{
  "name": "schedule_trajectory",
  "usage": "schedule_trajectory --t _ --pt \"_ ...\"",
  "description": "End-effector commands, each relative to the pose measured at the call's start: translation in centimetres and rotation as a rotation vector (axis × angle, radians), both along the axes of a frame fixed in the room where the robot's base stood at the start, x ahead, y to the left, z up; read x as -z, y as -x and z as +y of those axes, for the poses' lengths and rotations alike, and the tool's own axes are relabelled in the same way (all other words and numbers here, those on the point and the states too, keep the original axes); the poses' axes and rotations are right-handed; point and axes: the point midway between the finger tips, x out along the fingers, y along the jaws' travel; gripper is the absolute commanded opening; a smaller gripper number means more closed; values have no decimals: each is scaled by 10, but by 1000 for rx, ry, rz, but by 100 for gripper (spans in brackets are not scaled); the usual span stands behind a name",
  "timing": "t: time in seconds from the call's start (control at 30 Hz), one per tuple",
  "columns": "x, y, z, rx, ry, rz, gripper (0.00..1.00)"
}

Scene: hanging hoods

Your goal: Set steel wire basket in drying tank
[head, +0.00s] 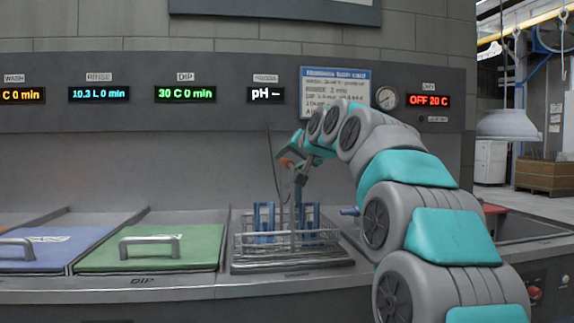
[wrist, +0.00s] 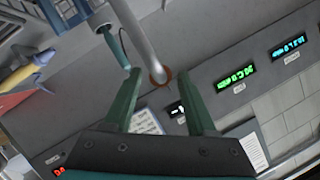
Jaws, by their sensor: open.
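The steel wire basket (head: 290,246) stands upright on the counter station right of the green lid, with blue pieces (head: 264,221) inside. A thin upright rod rises from its middle towards my gripper (head: 291,161). My gripper is above the basket, its jaws apart. In the wrist view, my gripper (wrist: 158,76) has a curved grey rod (wrist: 141,38) with an orange ring running up between its fingers; I cannot tell whether it touches them. The drying tank (head: 530,228), at the far right below the DRY display (head: 428,101), is partly hidden by my arm.
A green lid (head: 190,247) marked DIP and a blue lid (head: 60,248), both with handles, lie left of the basket. A blue knob (head: 349,211) sticks out right of the basket. A grey hood (head: 508,124) hangs at the far right. A panel with displays stands behind.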

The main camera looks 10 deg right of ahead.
Motion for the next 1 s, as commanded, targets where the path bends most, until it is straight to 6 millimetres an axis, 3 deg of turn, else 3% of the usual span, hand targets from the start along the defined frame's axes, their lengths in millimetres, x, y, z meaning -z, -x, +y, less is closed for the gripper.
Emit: schedule_trajectory --t 0.43,0.77,0.87,1.0 --pt "-24 75 -17 1 -1 -2 57" --pt "-28 86 -20 0 -1 0 57" --pt "-22 88 -18 -3 5 12 57" --pt "18 97 -7 -26 43 102 57"
